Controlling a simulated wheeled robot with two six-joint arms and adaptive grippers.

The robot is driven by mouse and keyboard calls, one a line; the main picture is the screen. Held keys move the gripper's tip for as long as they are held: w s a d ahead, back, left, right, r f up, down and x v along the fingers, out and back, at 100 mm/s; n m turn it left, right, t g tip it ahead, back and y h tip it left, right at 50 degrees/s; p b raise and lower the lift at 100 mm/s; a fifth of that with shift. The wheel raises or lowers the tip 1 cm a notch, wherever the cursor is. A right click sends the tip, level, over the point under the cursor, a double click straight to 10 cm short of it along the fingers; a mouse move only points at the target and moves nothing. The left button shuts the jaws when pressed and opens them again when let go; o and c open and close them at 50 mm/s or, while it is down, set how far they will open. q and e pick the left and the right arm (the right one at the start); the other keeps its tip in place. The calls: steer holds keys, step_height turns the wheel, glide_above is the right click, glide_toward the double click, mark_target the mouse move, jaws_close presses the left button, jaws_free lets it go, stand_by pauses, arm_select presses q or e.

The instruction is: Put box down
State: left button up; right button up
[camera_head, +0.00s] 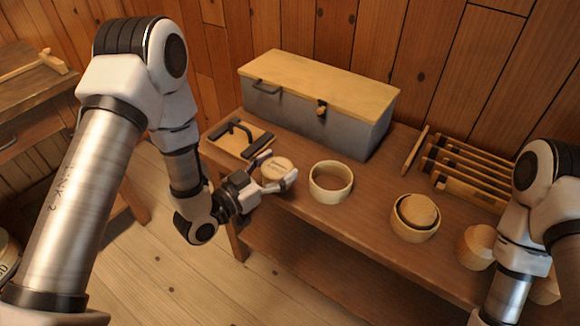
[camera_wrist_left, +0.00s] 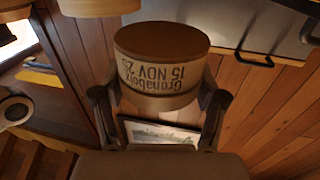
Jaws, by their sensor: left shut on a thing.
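My left gripper (camera_head: 279,170) is shut on a small round wooden box (camera_head: 275,166), one finger on either side. The box also shows in the left wrist view (camera_wrist_left: 160,72), with a pale band of dark printed lettering, upside down in that picture. It is close to the front edge of the workbench (camera_head: 300,213), left of an open round box (camera_head: 331,182). I cannot tell whether it touches the bench top. The box's underside is hidden. My right arm comes in at the lower right; its gripper is not in view.
A grey chest with a yellow wooden lid (camera_head: 320,85) stands at the back. Right are a round box with a piece inside (camera_head: 415,218), a turned piece (camera_head: 477,246) and a slatted rack (camera_head: 470,172).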

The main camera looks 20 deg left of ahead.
mark_target(282, 159)
arm_select(q)
steer(key=w, duration=0.2)
steer(key=w+d, duration=0.1)
steer(key=w, duration=0.2)
steer(key=shift+w+d+f, duration=0.25)
steer(key=shift+w+f, duration=0.1)
step_height(282, 159, down, 4)
steer(key=shift+w+r, duration=0.1)
steer(key=shift+r, duration=0.15)
steer(key=o, duration=1.1)
steer(key=shift+f, duration=0.1)
